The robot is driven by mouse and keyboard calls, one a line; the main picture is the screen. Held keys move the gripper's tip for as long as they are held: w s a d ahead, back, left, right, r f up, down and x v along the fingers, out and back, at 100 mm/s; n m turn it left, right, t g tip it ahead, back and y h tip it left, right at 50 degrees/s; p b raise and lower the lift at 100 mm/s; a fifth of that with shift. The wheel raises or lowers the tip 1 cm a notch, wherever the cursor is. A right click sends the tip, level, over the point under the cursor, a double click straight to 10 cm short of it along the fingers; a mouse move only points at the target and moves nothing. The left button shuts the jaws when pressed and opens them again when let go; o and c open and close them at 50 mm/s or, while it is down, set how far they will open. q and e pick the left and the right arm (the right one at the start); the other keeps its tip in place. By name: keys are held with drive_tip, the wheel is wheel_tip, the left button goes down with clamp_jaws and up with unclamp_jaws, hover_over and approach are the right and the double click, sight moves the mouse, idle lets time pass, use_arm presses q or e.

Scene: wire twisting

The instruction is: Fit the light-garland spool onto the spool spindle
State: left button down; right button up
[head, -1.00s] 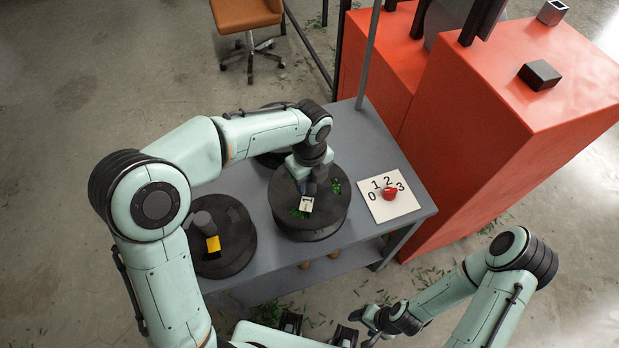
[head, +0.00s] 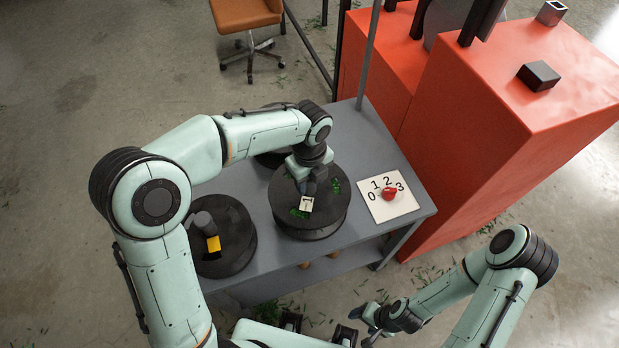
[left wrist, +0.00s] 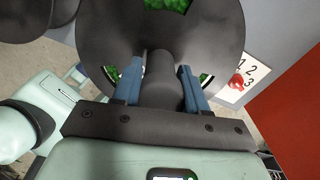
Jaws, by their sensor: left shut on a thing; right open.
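The light-garland spool (head: 330,212) is a dark round reel with green garland showing through its openings and a white tag marked 1. It is level over the grey table's middle; I cannot tell whether it is seated or slightly raised. My left gripper (head: 306,184) is above it. In the left wrist view the blue fingers (left wrist: 160,88) are on either side of the spool's dark central post (left wrist: 160,75), and the spool's flange (left wrist: 218,40) spreads beyond them. The spindle is not visible, so its fit is hidden. My right gripper (head: 368,320) is open and empty in front of the table.
Another dark reel with a yellow tag (head: 213,244) sits at the table's left, and a dark disc (head: 270,160) lies partly hidden behind my left arm. A white 0-to-3 dial plate (head: 400,209) with a red knob (head: 389,194) is right of the spool. An orange-red cabinet (head: 480,140) stands at the right.

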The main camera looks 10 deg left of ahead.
use_arm(q)
drive_tip(key=shift+f+b, duration=0.8)
drive_tip(key=shift+f, duration=1)
use_arm(e)
drive_tip(key=shift+s+f, duration=0.3)
drive_tip(key=shift+f, duration=0.2)
drive_tip(key=shift+s+f, duration=0.25)
drive_tip(key=shift+f, duration=0.2)
use_arm(q)
drive_tip(key=c, duration=0.5)
unclamp_jaws()
drive_tip(key=shift+f, duration=0.1)
wheel_tip(320, 180, up, 14)
drive_tip(key=shift+f+p, duration=0.2)
drive_tip(key=shift+p, duration=0.8)
use_arm(e)
drive_tip(key=shift+w+r, duration=0.4)
drive_tip(key=shift+r, duration=0.25)
drive_tip(key=shift+w+r, duration=0.35)
drive_tip(key=shift+r, duration=0.25)
